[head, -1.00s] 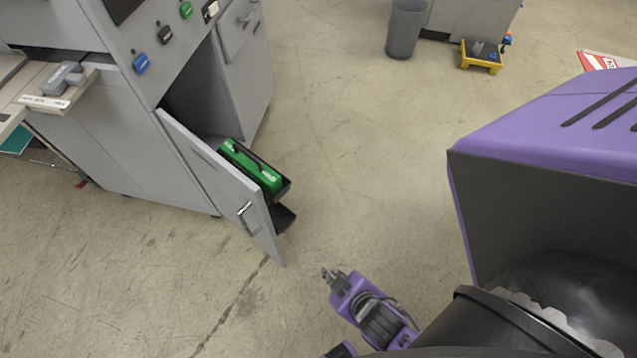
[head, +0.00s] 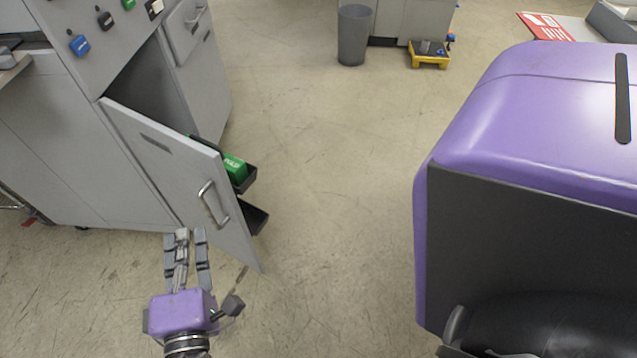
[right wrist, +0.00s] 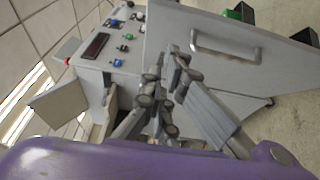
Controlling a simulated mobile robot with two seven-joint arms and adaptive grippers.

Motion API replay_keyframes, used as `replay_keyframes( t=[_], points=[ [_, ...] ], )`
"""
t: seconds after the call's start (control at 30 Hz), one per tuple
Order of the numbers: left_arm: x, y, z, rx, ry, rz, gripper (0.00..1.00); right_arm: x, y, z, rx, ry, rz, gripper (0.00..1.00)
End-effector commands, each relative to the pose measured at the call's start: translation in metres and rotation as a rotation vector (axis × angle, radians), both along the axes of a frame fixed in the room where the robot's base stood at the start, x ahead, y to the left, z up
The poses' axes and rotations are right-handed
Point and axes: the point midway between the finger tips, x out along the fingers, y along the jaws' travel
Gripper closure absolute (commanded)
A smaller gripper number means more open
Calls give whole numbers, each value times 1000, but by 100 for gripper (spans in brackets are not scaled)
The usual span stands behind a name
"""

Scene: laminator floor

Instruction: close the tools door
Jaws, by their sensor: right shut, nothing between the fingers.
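The tools door (head: 165,165) is a grey panel on the grey machine cabinet. It stands open, swung out toward me, with a metal bar handle (head: 213,204) near its free edge. A green case (head: 235,168) and dark trays (head: 252,216) show behind it. My right gripper (head: 186,236) is shut and empty, in front of the lower part of the door, left of and below the handle. In the right wrist view the door (right wrist: 225,65) and handle (right wrist: 224,46) lie beyond the fingers. I cannot tell whether the fingers touch the door. My left gripper is not in view.
A grey bin (head: 354,35) and a yellow tray (head: 428,58) stand at the back. My purple body fills the right side. The floor in the middle is clear.

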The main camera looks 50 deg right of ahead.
Motion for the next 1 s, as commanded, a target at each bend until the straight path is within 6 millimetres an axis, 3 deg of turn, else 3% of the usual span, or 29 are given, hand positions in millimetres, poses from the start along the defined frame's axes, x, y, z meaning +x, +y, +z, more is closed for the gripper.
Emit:
replay_keyframes(
  t=[0.3, 0.5, 0.7, 1.0],
  points=[
    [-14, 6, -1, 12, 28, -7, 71, 48, -32, 2, 0, -2, -1, 100],
    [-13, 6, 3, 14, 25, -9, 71, 82, -56, 1, 0, 0, 0, 100],
    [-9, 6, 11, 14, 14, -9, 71, 85, -84, 0, 0, 2, 1, 100],
    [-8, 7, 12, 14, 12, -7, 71, 86, -93, -1, 2, 3, 2, 100]
  ],
)
